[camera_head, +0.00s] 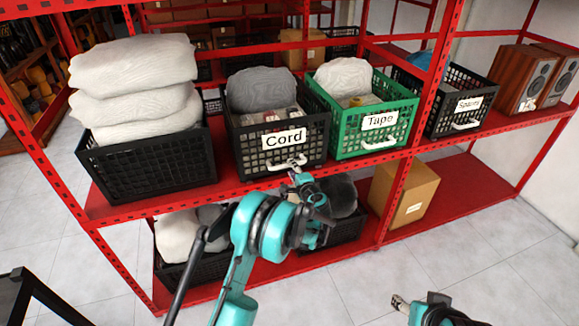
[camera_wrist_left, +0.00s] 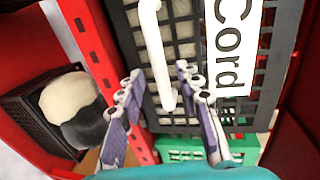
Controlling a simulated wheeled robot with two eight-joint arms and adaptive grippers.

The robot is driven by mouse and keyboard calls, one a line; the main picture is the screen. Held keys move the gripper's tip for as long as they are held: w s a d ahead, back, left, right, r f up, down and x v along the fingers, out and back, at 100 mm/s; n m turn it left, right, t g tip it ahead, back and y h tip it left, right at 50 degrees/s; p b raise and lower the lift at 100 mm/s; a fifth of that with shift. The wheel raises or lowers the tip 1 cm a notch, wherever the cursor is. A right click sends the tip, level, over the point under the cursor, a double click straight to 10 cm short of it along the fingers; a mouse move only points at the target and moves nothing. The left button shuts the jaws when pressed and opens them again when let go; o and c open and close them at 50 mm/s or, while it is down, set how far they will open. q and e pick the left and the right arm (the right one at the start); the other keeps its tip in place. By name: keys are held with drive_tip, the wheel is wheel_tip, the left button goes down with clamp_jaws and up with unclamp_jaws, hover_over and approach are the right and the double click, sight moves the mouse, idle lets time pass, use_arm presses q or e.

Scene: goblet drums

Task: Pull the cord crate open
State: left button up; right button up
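The black cord crate (camera_head: 239,150), with a white Cord label (camera_head: 285,138) and a white front handle (camera_head: 287,163), sits on the red middle shelf. My left gripper (camera_head: 297,178) is close in front of and just below this handle. In the left wrist view the handle (camera_wrist_left: 157,60) is upright in the picture, its lower part lying between the two spread fingertips (camera_wrist_left: 158,73). The fingers look open, with gaps to the handle; contact is not visible. The label (camera_wrist_left: 236,45) is to the right. My right gripper (camera_head: 400,303) is low at the right, small and mostly cut off.
A green Tape crate (camera_head: 345,145) stands close at the cord crate's right. A black crate (camera_head: 150,175) with white sacks stands at its left. A red upright (camera_head: 400,185) is farther right.

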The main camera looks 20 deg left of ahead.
use_arm(q)
drive_tip(key=shift+x, duration=1.85)
drive_tip(key=shift+c, duration=0.4)
clamp_jaws()
